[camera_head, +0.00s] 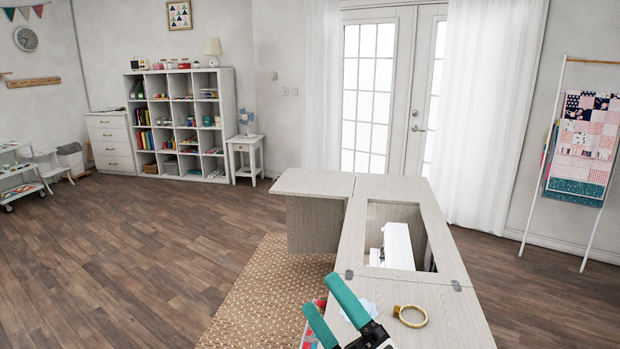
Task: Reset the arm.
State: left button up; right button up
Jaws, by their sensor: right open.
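My right gripper (334,314) shows at the bottom centre, with two teal fingers spread apart and nothing seen between them. It is over the near left edge of the sewing cabinet (455,310), which has a pale wood top. A brass-coloured ring-shaped object (411,316) lies on the cabinet top to the right of the gripper, apart from it. A white sewing machine (397,245) sits down in the cabinet's rectangular opening. My left gripper is not in view.
The cabinet's side leaf (315,183) extends left at its far end. A dotted tan rug (262,290) lies left of the cabinet. A white cube shelf (182,120) stands at the back wall. A ladder rack with a quilt (583,145) leans at right. The wooden floor at left is clear.

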jog(key=s+d+f+m+g+h, duration=0.2)
jog(key=d+f+m+g+h, duration=0.2)
jog(key=d+f+m+h, duration=1.3)
jog(key=s+d+f+m+g+y, duration=0.1)
jog(key=s+f+m+g+y, duration=0.1)
jog(key=s+f+m+g, duration=1.15)
jog(key=s+f+n+t+b, duration=0.1)
jog(key=s+f+n+b, duration=0.2)
jog(key=f, duration=1.3)
jog(key=s+f+n+b, duration=0.1)
jog(key=s+f+n, duration=0.25)
jog(key=f, duration=1.25)
pick_arm(q)
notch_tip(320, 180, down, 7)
jog(key=b, duration=0.2)
jog(key=shift+b, duration=0.4)
pick_arm(e)
jog(key=s+d+f+g, duration=0.1)
jog(key=s+d+f, duration=0.2)
jog(key=s+f, duration=1.4)
jog(key=shift+f+m+h, duration=0.3)
jog(key=shift+f, duration=0.45)
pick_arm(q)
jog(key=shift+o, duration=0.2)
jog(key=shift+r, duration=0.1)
